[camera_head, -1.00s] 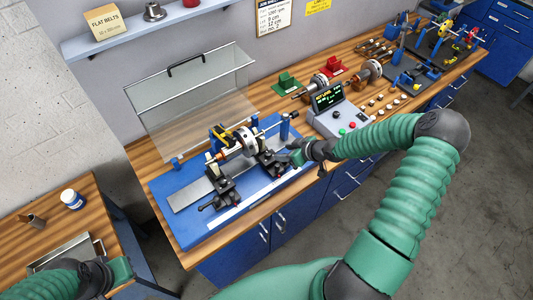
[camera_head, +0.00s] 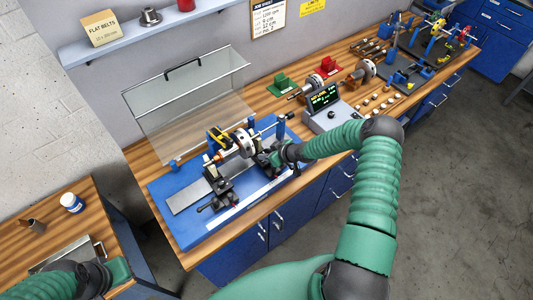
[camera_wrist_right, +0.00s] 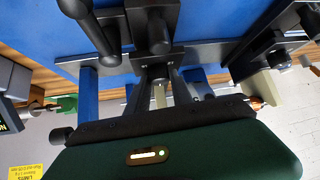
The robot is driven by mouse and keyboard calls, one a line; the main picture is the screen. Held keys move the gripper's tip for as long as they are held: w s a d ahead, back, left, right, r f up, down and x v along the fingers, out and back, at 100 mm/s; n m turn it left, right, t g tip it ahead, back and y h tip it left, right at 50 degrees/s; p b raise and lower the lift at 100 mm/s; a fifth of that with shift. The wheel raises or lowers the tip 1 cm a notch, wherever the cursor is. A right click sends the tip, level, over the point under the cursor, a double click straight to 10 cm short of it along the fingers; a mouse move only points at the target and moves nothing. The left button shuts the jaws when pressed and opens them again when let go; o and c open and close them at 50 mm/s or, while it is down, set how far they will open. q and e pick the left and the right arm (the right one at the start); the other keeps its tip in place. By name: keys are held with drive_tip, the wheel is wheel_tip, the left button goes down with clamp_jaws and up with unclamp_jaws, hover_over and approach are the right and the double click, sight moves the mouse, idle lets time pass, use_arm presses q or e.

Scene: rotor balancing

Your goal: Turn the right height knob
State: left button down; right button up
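The balancing rig stands on a blue base plate (camera_head: 180,228), with a rotor (camera_head: 243,142) across two black pedestals. My right gripper (camera_head: 268,158) is at the right pedestal and covers much of it, including its height knob, in the head view. In the right wrist view, black knobs (camera_wrist_right: 156,32) of the rig show at the top. Two dark fingers reach up to a black block (camera_wrist_right: 155,72), with a pale post between them; whether they touch or grip it is unclear. My left gripper (camera_head: 118,270) is at the lower left, its fingers not clear.
A raised clear guard (camera_head: 190,105) stands behind the rig. A control box (camera_head: 328,115) with a lit screen is to its right. A side table (camera_head: 90,200) with a white jar (camera_head: 72,202) and a metal tray (camera_head: 65,252) is at the left.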

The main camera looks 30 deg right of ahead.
clamp_jaws()
drive_tip(key=shift+a+f+m, duration=0.15)
drive_tip(key=shift+a+m, duration=0.15)
drive_tip(key=shift+d+m+h+b, duration=0.1)
drive_tip(key=shift+m+h+b, duration=0.35)
drive_tip(key=shift+m+h, duration=0.55)
drive_tip(key=shift+m, duration=0.3)
drive_tip(key=shift+d, duration=0.1)
drive_tip(key=o, duration=0.6)
unclamp_jaws()
drive_tip(key=shift+r, duration=0.2)
